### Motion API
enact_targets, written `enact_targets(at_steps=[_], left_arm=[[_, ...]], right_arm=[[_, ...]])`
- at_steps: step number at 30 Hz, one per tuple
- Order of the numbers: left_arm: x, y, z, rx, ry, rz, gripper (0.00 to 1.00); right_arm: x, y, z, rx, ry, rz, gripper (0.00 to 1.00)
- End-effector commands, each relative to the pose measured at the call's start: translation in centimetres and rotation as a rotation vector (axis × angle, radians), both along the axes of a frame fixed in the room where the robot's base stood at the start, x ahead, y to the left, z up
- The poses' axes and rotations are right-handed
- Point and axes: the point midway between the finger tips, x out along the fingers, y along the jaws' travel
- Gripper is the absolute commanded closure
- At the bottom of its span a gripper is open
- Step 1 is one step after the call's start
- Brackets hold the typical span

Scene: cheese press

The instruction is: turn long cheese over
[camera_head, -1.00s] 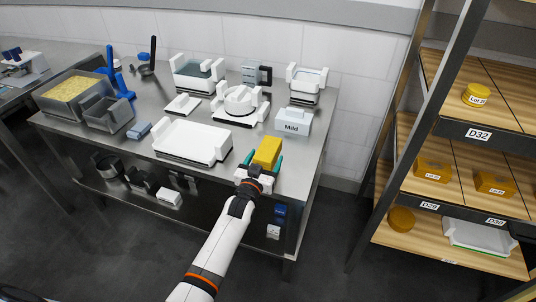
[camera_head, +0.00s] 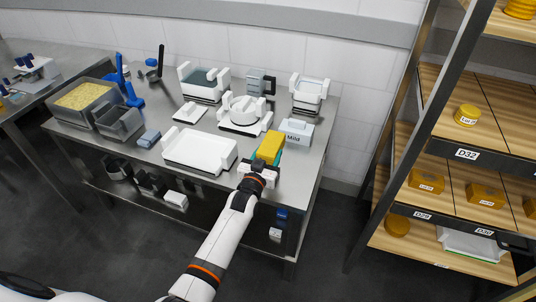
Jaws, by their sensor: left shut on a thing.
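The long cheese is a yellow block (camera_head: 269,145) near the front right of the steel table in the head view. My left gripper (camera_head: 266,158) is at its near end, with green fingertips on either side, shut on it. The gripper covers the lower near part of the cheese, and I cannot tell whether the cheese touches the table. The white box labelled "Mild" (camera_head: 294,133) is just right of and behind the cheese. My right gripper is not in view.
A white tray (camera_head: 200,150) lies left of the cheese. A white round mould (camera_head: 243,112) and white-handled containers (camera_head: 204,83) stand behind. Grey bins (camera_head: 118,121) are at the left. A wooden shelf rack (camera_head: 440,185) with cheeses stands at the right.

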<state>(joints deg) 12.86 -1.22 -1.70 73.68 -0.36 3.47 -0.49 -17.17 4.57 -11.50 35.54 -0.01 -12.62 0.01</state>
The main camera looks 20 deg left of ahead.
Motion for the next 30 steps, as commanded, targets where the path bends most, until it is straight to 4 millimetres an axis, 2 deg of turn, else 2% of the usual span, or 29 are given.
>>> enact_targets(at_steps=[1, 2, 5, 8, 11, 19, 27, 30], left_arm=[[0.0, 0.0, 1.5, 0.006, -0.003, 0.0, 0.75], [0.0, 0.0, 1.6, 0.016, -0.003, 0.0, 0.75], [0.0, 0.0, 1.5, 0.102, -0.005, 0.0, 0.75], [0.0, 0.0, 1.1, 0.287, -0.014, 0.0, 0.75], [0.0, 0.0, 0.9, 0.559, -0.023, 0.001, 0.75], [0.0, 0.0, 1.1, 1.429, -0.053, 0.003, 0.75], [0.0, 0.1, 1.4, 2.333, -0.083, 0.005, 0.75], [0.0, 0.1, 1.6, 2.615, -0.093, 0.004, 0.75]], right_arm=[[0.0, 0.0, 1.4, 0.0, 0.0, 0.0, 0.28], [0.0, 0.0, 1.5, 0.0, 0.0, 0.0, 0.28], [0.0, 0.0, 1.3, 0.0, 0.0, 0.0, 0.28], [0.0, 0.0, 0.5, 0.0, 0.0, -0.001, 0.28], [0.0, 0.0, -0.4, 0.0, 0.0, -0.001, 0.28], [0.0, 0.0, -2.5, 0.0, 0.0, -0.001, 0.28], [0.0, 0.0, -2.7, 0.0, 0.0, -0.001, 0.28], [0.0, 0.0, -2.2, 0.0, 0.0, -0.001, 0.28]])
